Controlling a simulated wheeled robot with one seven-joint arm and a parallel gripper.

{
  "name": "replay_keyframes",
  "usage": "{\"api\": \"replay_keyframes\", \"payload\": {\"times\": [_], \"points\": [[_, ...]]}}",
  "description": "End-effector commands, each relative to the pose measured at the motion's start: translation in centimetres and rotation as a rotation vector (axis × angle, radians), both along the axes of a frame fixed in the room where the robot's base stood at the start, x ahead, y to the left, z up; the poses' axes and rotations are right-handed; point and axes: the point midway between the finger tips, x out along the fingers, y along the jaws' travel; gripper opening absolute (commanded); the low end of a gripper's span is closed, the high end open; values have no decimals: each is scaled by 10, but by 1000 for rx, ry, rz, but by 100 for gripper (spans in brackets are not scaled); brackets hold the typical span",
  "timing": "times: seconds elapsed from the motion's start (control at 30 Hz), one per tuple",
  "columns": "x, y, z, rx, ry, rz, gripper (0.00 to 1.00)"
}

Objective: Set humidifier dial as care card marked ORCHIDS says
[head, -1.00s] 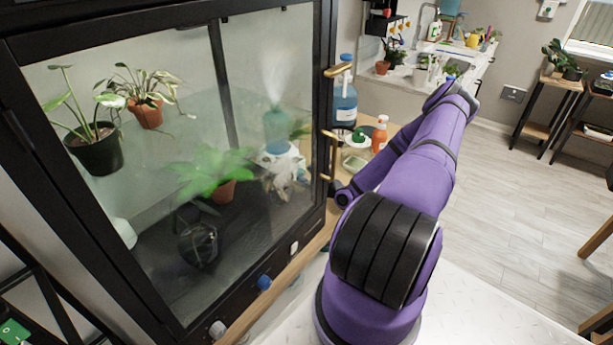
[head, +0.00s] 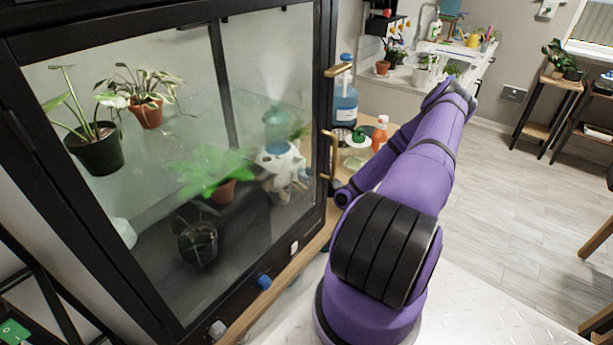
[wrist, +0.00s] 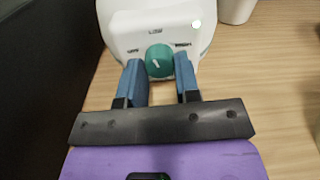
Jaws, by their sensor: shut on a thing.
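The white humidifier (head: 282,160) with its blue-green tank shows through the cabinet glass in the head view, with faint mist above it. In the wrist view its white body (wrist: 118,28) fills the top, and the teal dial (wrist: 160,58) sits on its front. Labels ring the dial: one at left, LOW at top, one at right; the side ones are blurred. A short white mark shows on the dial, its exact setting unclear. My gripper (wrist: 160,76) has its blue fingers on both sides of the dial, shut on it. I see no readable ORCHIDS card.
The glass cabinet (head: 325,100) with potted plants stands left of my arm. A blue bottle (head: 345,103) and an orange spray bottle (head: 380,133) stand on the wooden surface beside it. In the wrist view, bare wood lies to the right and a dark panel (wrist: 40,70) to the left.

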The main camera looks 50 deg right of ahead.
Motion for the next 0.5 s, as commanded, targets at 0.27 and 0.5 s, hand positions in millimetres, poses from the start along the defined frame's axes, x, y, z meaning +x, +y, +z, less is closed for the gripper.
{"api": "replay_keyframes", "payload": {"times": [0.27,0.5], "points": [[0,0,0,216,17,2,7],[0,0,0,443,36,1,7]]}}
